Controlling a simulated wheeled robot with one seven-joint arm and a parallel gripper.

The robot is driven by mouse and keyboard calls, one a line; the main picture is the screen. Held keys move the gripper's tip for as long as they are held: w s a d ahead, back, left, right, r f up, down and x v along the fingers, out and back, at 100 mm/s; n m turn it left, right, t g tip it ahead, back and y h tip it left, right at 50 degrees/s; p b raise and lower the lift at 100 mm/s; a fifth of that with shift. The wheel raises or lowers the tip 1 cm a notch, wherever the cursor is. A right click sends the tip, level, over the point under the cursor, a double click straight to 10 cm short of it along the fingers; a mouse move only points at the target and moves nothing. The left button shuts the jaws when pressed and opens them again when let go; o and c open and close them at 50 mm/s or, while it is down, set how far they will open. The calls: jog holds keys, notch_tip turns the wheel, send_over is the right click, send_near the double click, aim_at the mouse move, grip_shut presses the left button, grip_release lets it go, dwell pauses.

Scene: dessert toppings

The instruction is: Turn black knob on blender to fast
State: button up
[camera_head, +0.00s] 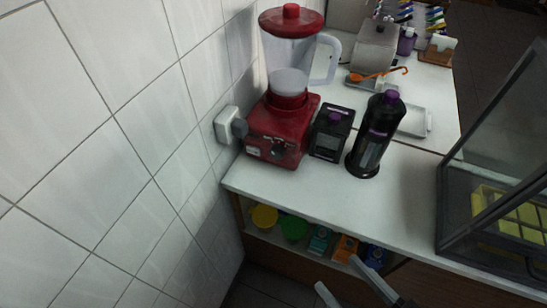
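The red blender (274,131) stands on the white counter against the tiled wall. It has a clear jug (290,60) with a red lid on top. The black knob (277,150) is on the front of its base; its setting is too small to read. My gripper (338,272) is at the bottom of the view, below and in front of the counter edge. Its two pale fingers are apart, with nothing seen between them. It is well away from the knob and touches nothing that I can see.
A black box (331,133) and a black bottle (373,138) stand right of the blender. A wall socket with a plug (228,124) is at its left. A glass case (500,170) stands at the right. The front counter strip is clear. Coloured lids and boxes sit on the shelf below.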

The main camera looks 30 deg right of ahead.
aim_at(276, 155)
jog(key=w+a+f+n+g, duration=0.1)
jog(key=w+a+f+n, duration=0.3)
jog(key=w, duration=0.5)
jog(key=w+a+f+n+g+h+p, duration=0.1)
jog(key=w+a+f+n, duration=0.2)
jog(key=w+f+n, duration=0.5)
jog(key=w+a+f+n, duration=0.3)
jog(key=w+f+n, duration=0.1)
jog(key=w, duration=0.6)
jog(key=w+d+r+n+h, duration=0.1)
jog(key=w+r+n+h, duration=0.25)
jog(key=w+h, duration=0.35)
jog(key=s+d+r+n+g+h, duration=0.3)
jog(key=s+d+r+n+h, duration=0.1)
jog(key=d+h, duration=0.45)
jog(key=shift+y, duration=0.45)
jog(key=x, duration=0.2)
jog(key=p+x, duration=0.1)
jog(key=x, duration=0.2)
jog(key=p+x, duration=0.1)
jog(key=x, duration=0.1)
jog(key=shift+w+d+f, duration=0.1)
jog(key=shift+d+f, duration=0.05)
jog(key=shift+f, duration=0.15)
grip_shut()
